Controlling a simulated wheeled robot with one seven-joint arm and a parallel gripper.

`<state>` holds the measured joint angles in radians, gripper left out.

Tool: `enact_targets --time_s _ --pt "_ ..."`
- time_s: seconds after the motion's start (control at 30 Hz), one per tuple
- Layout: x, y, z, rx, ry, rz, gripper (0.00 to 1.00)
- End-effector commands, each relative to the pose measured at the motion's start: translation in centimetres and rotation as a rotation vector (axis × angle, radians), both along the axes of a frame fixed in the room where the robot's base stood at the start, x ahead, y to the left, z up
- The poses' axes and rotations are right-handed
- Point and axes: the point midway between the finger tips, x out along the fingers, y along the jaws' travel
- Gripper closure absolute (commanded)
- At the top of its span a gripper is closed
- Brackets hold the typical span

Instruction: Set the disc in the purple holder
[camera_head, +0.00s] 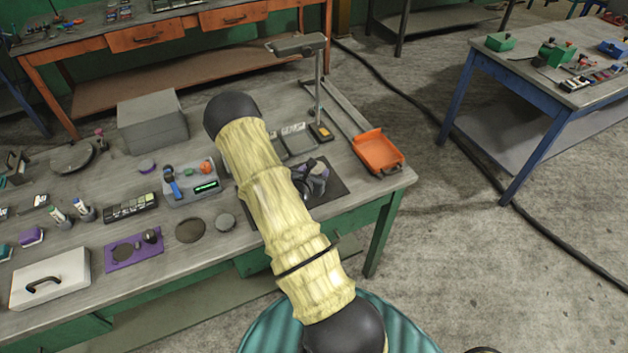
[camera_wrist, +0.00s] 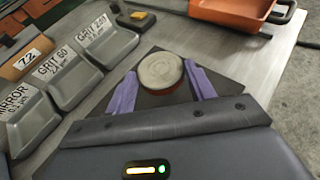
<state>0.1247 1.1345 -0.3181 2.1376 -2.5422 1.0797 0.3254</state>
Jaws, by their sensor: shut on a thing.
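The disc (camera_wrist: 160,70) has a round pale grey top and a reddish-brown side in the wrist view. My gripper (camera_wrist: 161,86) is shut on it, with a purple finger on each side. In the head view my gripper (camera_head: 313,178) is over a dark mat (camera_head: 335,188) at the right end of the bench, and the disc cannot be made out clearly there. The purple holder (camera_head: 112,258) lies flat near the bench's front edge at the left, with a dark round area and a small dark knob on it. My gripper is well to its right.
Grey labelled trays (camera_wrist: 65,85) and an orange tray (camera_head: 377,152) flank the mat. A white handled case (camera_head: 50,280) is left of the holder.

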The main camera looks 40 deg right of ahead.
Motion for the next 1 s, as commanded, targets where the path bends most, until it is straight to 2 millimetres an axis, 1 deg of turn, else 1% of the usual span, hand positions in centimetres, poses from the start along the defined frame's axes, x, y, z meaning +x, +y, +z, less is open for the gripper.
enact_targets --time_s 0.17,0.5,0.93,0.97,1.0 --pt "0.0 0.0 -0.2 -0.001 0.0 0.0 0.8" --pt "-0.2 -0.2 -3.8 -0.001 0.002 -0.005 0.8" --pt "-0.1 -0.1 -4.5 -0.001 -0.001 -0.002 0.8" --pt "-0.1 -0.1 -4.5 0.001 0.001 -0.001 0.44" --pt "-0.1 0.0 -4.5 0.001 0.001 -0.001 0.36"
